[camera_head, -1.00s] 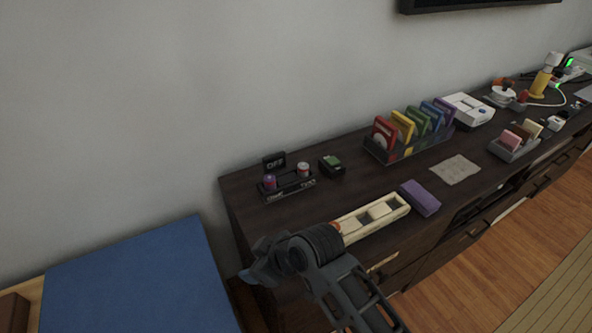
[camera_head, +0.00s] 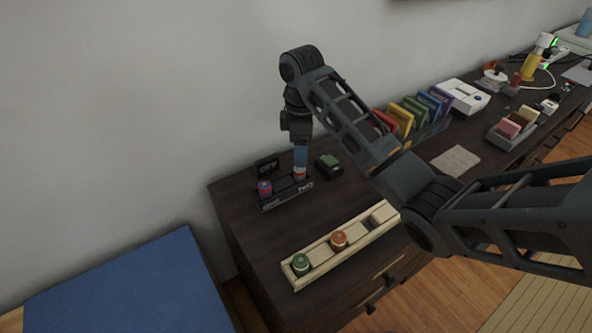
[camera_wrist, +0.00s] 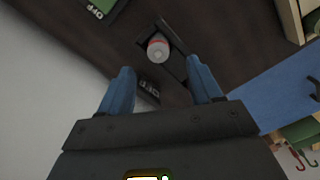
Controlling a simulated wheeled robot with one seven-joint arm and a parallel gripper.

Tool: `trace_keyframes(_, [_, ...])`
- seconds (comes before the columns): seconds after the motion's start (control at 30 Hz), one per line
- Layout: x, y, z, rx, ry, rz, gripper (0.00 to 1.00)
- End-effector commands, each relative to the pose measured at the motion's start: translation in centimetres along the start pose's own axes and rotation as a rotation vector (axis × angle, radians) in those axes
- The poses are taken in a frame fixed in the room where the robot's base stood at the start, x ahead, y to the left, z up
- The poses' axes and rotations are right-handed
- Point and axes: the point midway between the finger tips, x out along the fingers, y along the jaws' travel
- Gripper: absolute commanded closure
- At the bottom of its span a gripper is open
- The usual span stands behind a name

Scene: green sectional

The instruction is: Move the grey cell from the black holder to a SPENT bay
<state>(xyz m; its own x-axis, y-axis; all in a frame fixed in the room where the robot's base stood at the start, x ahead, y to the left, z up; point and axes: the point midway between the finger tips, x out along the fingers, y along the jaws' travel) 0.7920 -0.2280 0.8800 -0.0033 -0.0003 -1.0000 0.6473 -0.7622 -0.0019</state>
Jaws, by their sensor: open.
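In the wrist view the cell lies just beyond and between the fingertips (camera_wrist: 160,66), apparently not gripped.
A black box with a green top (camera_head: 329,166) stands close right of my gripper. Coloured upright cards (camera_head: 400,119) stand further right. The wall is close behind.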

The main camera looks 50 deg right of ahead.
Motion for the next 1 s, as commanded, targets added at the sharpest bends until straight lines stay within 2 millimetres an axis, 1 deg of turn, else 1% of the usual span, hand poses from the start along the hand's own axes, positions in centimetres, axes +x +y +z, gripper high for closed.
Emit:
trace_keyframes(0.1, [1.3, 0.0, 0.0, 0.001, 0.000, -0.002, 0.36])
trace_keyframes(0.27, [2.8, 0.1, -0.1, 0.000, 0.000, -0.001, 0.36])
trace_keyframes(0.5, [6.3, 0.3, -0.2, 0.001, 0.001, -0.001, 0.36])
trace_keyframes(0.6, [7.0, 0.3, -0.2, 0.001, 0.001, 0.000, 0.36])
trace_keyframes(0.87, [7.2, 0.4, -0.3, 0.001, 0.003, 0.002, 0.36])
trace_keyframes(1.0, [7.2, 0.4, -0.3, 0.001, 0.003, 0.002, 0.49])
